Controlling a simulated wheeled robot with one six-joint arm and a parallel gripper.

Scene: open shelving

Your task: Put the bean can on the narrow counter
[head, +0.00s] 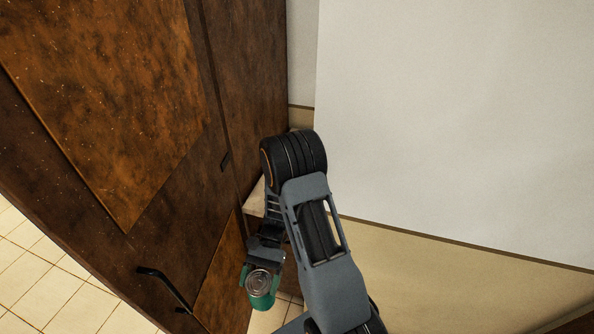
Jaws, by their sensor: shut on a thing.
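The bean can is a green can (262,300) with a silver metal lid, at the lower middle of the head view. My gripper (265,268) is shut on it and holds it upright or nearly so, lid towards the camera. A small strip of pale surface (255,198), perhaps the narrow counter, shows behind my arm, between the brown cabinet and the wall. My arm hides most of it. The can is nearer the camera than this strip and apart from it in the picture.
A tall brown cabinet (100,90) with a dark handle (163,285) fills the left, close beside the can. A white panel (450,110) and a beige wall (430,270) fill the right. Pale floor tiles (45,285) show at lower left.

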